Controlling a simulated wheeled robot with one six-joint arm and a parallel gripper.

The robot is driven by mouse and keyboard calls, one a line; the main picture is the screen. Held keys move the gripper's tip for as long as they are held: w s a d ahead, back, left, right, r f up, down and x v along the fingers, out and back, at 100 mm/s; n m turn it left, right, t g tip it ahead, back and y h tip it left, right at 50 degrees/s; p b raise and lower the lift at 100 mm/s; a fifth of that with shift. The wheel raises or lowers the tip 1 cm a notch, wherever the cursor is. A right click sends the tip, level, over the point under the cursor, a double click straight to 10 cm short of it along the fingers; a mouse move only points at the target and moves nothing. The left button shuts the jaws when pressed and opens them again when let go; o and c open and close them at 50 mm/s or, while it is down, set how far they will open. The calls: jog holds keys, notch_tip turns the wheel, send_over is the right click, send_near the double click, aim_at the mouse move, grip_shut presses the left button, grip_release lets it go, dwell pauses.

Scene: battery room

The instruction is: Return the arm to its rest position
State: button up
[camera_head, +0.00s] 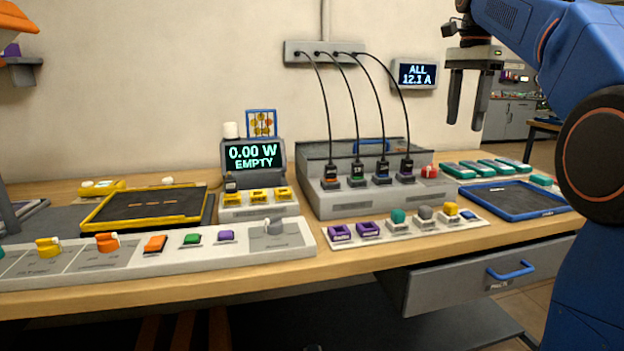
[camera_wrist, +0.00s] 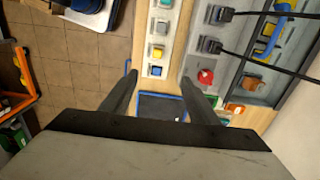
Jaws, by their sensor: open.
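My gripper (camera_head: 468,98) hangs at the upper right of the head view, fingers pointing down and apart, with nothing between them. It is above the right part of the workbench, well clear of its surface. My blue arm comes in from the right edge. In the wrist view my gripper (camera_wrist: 157,95) also shows as two dark, spread fingers. The blue-rimmed tray (camera_wrist: 160,106) lies far below between them, and it appears in the head view (camera_head: 568,208) as an empty dark tray at the bench's right.
A grey charger box (camera_head: 322,202) with several plugged cables stands mid-bench; the cables rise to a wall strip (camera_head: 300,52). A strip of coloured buttons (camera_head: 345,240) lies in front. The drawer (camera_head: 440,292) below protrudes slightly. A wall display (camera_head: 415,74) reads "ALL 12.1 A".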

jog(key=s+a+f+n+t, duration=0.2)
jog(key=s+f+n, duration=0.5)
jog(key=s+f, duration=0.9)
jog(key=s+a+f+n+t, duration=0.2)
jog(key=s+f+n, duration=0.6)
jog(key=s+f, duration=0.8)
notch_tip(320, 180, down, 6)
jog(key=shift+s+a+r+t, duration=0.15)
jog(key=shift+s+a+t, duration=0.15)
jog(key=shift+a, duration=0.7)
